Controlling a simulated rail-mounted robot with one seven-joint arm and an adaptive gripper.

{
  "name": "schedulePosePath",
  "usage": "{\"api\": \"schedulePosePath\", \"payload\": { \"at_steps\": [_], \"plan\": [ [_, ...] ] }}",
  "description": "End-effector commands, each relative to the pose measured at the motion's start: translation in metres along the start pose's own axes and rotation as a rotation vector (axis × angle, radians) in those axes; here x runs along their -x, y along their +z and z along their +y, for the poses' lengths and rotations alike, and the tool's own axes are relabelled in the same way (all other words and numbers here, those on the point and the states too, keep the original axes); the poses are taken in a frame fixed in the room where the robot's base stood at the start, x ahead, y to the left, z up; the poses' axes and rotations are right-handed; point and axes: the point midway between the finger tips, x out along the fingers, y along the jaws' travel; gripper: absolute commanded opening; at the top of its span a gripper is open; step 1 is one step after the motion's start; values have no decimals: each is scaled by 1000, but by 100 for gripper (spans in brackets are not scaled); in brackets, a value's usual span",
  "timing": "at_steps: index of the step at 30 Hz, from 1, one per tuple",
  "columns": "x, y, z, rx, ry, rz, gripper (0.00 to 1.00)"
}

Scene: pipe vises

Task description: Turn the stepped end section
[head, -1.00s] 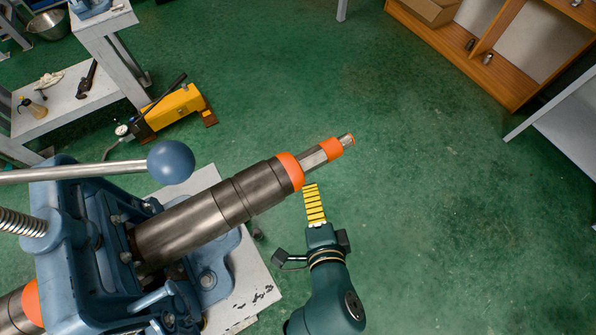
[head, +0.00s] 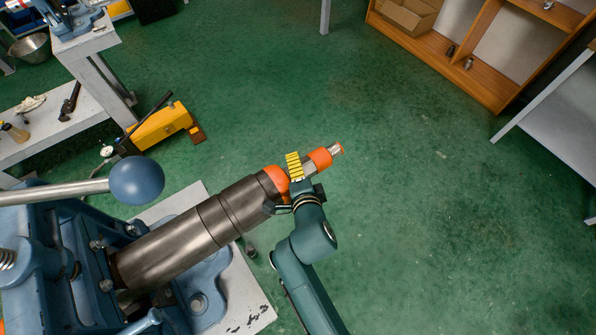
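A thick grey steel pipe (head: 186,232) is held in a blue vise (head: 62,262) at the lower left and points up to the right. Its narrow stepped end section (head: 311,167) sticks out past an orange band (head: 277,182) and carries a second orange band (head: 320,158) near the tip. My gripper (head: 294,166), with a yellow and black striped finger face, is at the stepped end section between the two orange bands. The finger overlaps the section in this view. I cannot tell whether it touches the metal or how far the fingers are closed.
The vise's lever with a blue ball (head: 137,181) stands above the pipe. A yellow hand pump (head: 160,127) lies on the green floor. A grey bench (head: 60,120) is at the left and a wooden shelf (head: 480,68) at the upper right. Floor right of the pipe is clear.

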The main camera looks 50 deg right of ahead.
Motion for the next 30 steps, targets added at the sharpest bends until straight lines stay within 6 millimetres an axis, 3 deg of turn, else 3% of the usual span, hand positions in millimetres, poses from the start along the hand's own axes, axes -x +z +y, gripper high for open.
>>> {"api": "schedulePosePath", "payload": {
  "at_steps": [3,13,23,30],
  "plan": [
    [0,0,0,0,0,0,82],
    [1,0,0,0,0,0,19],
    [2,0,-2,11,28,-1,18],
    [4,-1,-7,57,140,0,18]
  ]
}}
